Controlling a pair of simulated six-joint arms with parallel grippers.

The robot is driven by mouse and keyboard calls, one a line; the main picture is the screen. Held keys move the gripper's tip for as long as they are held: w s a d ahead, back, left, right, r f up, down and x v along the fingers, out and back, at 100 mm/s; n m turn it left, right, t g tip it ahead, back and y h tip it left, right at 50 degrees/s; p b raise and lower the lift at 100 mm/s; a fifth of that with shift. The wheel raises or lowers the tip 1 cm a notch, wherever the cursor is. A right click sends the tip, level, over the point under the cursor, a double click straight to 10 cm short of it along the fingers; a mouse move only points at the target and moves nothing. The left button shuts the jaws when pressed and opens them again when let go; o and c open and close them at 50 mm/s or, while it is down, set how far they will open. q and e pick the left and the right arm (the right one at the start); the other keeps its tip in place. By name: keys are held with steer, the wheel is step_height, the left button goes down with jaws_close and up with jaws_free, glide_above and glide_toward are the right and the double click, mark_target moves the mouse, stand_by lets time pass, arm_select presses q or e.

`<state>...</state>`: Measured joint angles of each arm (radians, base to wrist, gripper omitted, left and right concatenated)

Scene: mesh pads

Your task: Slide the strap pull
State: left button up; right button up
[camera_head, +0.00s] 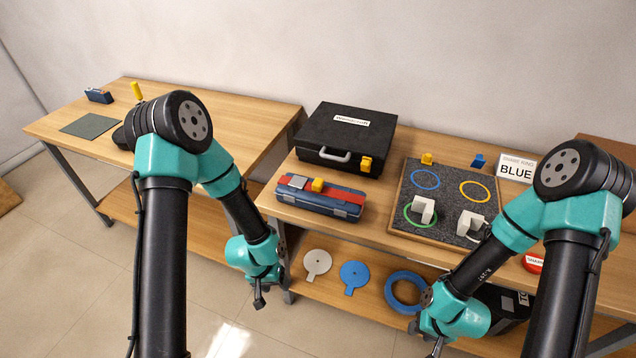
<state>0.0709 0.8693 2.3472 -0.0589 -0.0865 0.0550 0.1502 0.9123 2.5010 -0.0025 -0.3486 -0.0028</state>
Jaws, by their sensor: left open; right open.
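A long blue case (322,203) with a red strap (341,192) along its top lies at the front left of the right-hand table. A small yellow block (318,185), which looks like the strap pull, sits on the strap, left of its middle. A grey patch (298,182) is left of it. My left gripper (259,303) hangs below and left of the case, in front of the table, open and empty. My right gripper (436,350) is low at the bottom edge, partly cut off, open, with nothing seen in it. Both are well apart from the case.
A black case (345,130) with a yellow latch stands behind. A dark board (440,180) with colored rings and white blocks lies right, beside a BLUE sign (516,169). A shelf below holds discs and a blue ring (406,306). The left table (200,115) is mostly clear.

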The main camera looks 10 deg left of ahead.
arm_select(q)
steer(key=w+d+r+m+g, duration=0.1)
steer(key=w+d+r, duration=0.1)
steer(key=w+r, duration=0.45)
step_height(320, 180, up, 31)
steer(key=m+y, duration=0.2)
steer(key=y, duration=0.2)
glide_above(318, 181)
steer(key=shift+f+t, duration=0.15)
steer(key=shift+t, duration=0.25)
steer(key=shift+f, duration=0.1)
step_height(318, 181, down, 17)
steer(key=shift+f, duration=0.15)
jaws_close()
